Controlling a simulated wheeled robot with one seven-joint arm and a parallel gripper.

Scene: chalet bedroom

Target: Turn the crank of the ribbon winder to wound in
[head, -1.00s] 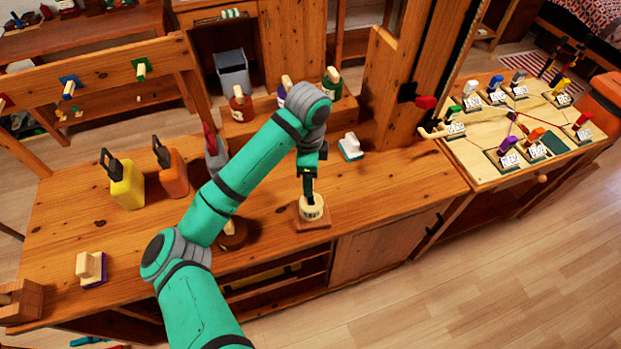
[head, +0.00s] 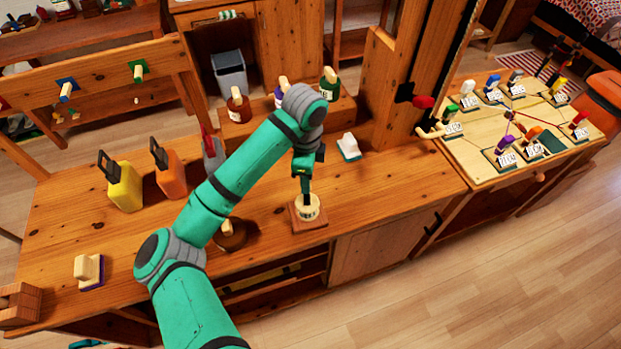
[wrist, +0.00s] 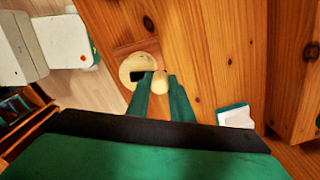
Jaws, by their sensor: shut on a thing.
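The ribbon winder is a cream round drum (head: 307,209) on a square wooden base (head: 309,222) near the bench's front edge. In the wrist view the drum (wrist: 134,67) shows from above, with a dark slot or mark on its top. My gripper (head: 306,191) points down at the drum from above. In the wrist view my gripper (wrist: 160,85) has its two green fingers close around a small pale crank knob (wrist: 160,78) at the drum's edge. The fingers partly hide the knob and the drum's top.
A white block with a green base (head: 348,146) stands behind the winder, right of it. Yellow (head: 124,186) and orange (head: 170,174) containers stand to the left. A brown round object (head: 231,235) sits close left of the winder. Bare bench lies to the right.

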